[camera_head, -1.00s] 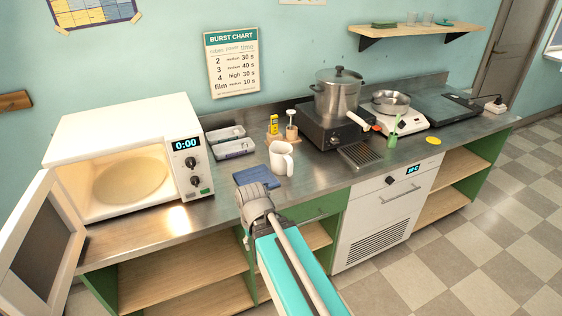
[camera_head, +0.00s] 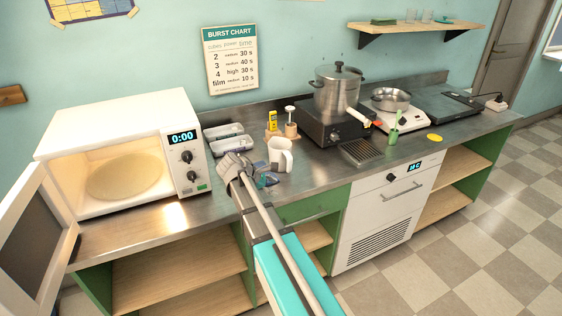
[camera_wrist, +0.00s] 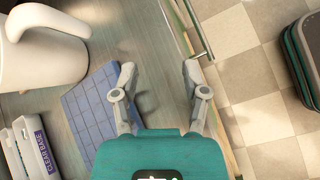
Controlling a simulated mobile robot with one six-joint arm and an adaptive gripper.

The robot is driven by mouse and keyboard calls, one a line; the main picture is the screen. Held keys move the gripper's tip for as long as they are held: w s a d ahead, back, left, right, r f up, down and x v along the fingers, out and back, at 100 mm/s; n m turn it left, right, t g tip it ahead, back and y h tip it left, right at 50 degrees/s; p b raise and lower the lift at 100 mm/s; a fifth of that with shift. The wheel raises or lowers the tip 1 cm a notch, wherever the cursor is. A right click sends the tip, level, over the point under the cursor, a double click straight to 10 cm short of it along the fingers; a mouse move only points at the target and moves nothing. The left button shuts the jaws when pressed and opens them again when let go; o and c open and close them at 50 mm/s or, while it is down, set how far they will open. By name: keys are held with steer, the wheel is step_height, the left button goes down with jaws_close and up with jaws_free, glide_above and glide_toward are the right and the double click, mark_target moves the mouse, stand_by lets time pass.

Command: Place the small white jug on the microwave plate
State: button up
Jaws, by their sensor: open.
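The small white jug (camera_head: 281,154) stands upright on the steel counter, and its handle faces right in the head view. It is large at the upper left of the wrist view (camera_wrist: 42,52), partly cut off by the frame edge. My gripper (camera_head: 262,180) is just in front of the jug and a little left, apart from it. In the wrist view my gripper (camera_wrist: 160,78) has its two fingers spread with nothing between them. The microwave (camera_head: 120,150) stands at the left with its door open. Its round plate (camera_head: 124,178) lies inside, bare.
A blue cloth (camera_wrist: 92,108) lies on the counter under my gripper. Pale trays (camera_head: 230,146) lie behind it. A stand with a yellow item (camera_head: 272,121), a hot plate with a steel pot (camera_head: 336,92) and a drain grate (camera_head: 366,153) are nearby. The counter before the microwave is clear.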

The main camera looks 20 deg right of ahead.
mark_target(289, 171)
steer(key=w+d+r+n+h, duration=0.1)
steer(key=w, duration=0.1)
steer(key=w+d+r+n+h+b, duration=0.1)
steer(key=w+n, duration=0.1)
steer(key=w+d+r+n+h, duration=0.1)
steer(key=w, duration=0.2)
steer(key=shift+n, duration=0.4)
steer(key=shift+w+d+r+n+h, duration=0.1)
steer(key=shift+w+r+n+h, duration=0.25)
steer(key=shift+n+h, duration=0.2)
steer(key=shift+d+b, duration=0.1)
steer(key=shift+b, duration=0.2)
steer(key=shift+b+x, duration=0.35)
steer(key=shift+x, duration=0.7)
steer(key=shift+b+x, duration=1)
steer(key=shift+x, duration=1.65)
steer(key=shift+w, duration=0.2)
